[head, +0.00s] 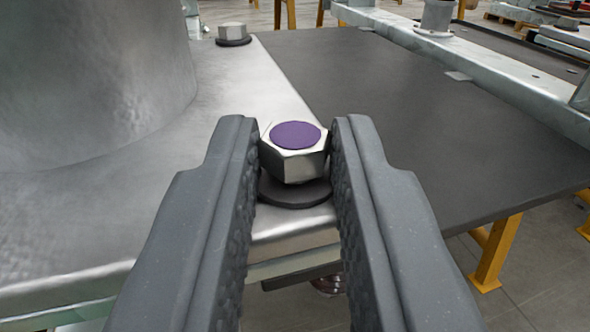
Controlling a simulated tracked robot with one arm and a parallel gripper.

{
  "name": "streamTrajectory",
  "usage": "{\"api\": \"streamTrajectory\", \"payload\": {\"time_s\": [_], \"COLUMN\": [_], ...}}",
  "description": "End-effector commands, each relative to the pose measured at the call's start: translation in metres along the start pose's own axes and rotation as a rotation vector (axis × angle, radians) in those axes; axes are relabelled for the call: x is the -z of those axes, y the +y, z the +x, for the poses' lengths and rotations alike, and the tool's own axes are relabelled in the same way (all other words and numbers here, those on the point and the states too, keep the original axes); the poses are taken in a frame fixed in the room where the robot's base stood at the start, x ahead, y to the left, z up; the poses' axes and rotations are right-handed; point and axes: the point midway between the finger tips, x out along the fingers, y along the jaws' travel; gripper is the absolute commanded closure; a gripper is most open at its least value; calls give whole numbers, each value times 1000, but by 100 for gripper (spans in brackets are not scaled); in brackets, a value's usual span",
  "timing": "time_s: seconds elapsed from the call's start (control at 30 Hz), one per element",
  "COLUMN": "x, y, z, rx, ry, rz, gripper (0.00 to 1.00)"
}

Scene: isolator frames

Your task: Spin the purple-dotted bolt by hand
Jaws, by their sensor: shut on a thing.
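The purple-dotted bolt (296,162) is a silver hex head with a round purple mark on top. It stands on a dark round washer (294,191) at the near corner of a metal flange plate (225,147). My gripper (296,140) has its two dark grey textured fingers on either side of the head and is shut on it. The fingertips reach about level with the head. The bolt's shank is hidden under the head.
Another hex bolt (233,33) without a purple mark stands farther back on the plate. A large grey metal cylinder (90,75) rises at the left. A dark flat panel (430,115) on yellow legs (495,255) lies to the right, with a metal beam (480,65) beyond it.

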Motion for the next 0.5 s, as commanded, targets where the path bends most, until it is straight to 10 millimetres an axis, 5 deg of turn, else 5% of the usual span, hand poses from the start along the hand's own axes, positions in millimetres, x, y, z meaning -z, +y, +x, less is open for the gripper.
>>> {"api": "streamTrajectory", "payload": {"time_s": [0.5], "x": [0], "y": [-6], "z": [2], "rx": [-245], "ry": [9], "rz": [-1], "gripper": [100]}}
